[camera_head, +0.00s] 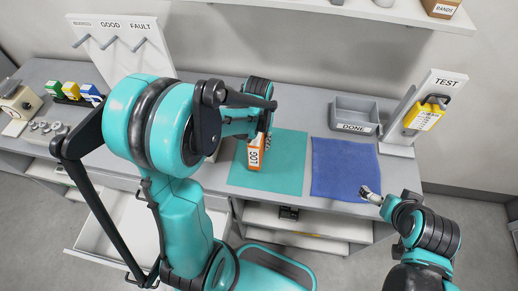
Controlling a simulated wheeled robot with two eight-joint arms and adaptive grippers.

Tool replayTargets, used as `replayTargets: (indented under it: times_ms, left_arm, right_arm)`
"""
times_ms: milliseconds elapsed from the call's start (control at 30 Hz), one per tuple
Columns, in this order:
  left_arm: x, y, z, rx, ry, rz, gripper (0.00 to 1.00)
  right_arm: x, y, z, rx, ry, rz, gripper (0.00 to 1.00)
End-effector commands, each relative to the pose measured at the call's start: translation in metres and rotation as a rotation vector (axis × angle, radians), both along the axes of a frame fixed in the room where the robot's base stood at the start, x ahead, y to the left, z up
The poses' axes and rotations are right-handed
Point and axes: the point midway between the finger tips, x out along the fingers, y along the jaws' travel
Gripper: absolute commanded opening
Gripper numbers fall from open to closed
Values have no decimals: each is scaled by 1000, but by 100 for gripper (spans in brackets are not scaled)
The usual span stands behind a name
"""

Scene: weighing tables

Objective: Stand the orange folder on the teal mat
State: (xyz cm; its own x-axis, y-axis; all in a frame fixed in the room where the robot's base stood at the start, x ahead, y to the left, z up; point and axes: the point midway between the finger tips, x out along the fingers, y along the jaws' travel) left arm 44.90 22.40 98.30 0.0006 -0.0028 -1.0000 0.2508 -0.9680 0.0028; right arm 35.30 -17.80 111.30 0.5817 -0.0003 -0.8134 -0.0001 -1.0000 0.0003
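The orange folder (256,158), with a white label reading LOG, is upright over the teal mat (283,181), towards its left part. I cannot tell whether its base touches the mat. My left gripper (262,128) is right at the folder's top, partly hidden behind its own arm links, and its fingers cannot be made out. My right gripper (370,194) is at the table's front edge, near the lower right corner of the blue mat, away from the folder. Its fingers are too small to read.
The blue mat (343,168) lies bare right of the teal one. A grey DONE bin (353,127) stands behind it. A TEST stand (437,90) holds a yellow device (424,117) at right. A GOOD/FAULT peg board (117,42) stands at back left. An open drawer (122,222) juts out below.

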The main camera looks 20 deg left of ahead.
Motion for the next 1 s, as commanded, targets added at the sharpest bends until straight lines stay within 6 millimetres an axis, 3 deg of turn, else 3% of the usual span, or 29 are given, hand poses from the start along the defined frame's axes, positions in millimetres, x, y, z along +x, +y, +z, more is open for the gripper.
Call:
replayTargets:
  times_ms: [267, 667, 700, 733, 1000]
  left_arm:
    - [0, 0, -38, 0, 0, 0, 0]
    - [0, 0, -43, 0, 0, 0, 0]
    - [0, 0, -42, 0, 0, 0, 44]
    - [0, -1, -41, 0, 0, 0, 52]
    - [0, -1, -41, 0, 0, 0, 54]
  right_arm:
    - [0, 0, -14, 0, 0, 0, 100]
    - [0, 0, -17, 0, 0, 0, 100]
    - [0, 0, -16, 0, 0, 0, 100]
    - [0, 0, -16, 0, 0, 0, 100]
    - [0, 0, -15, 0, 0, 0, 100]
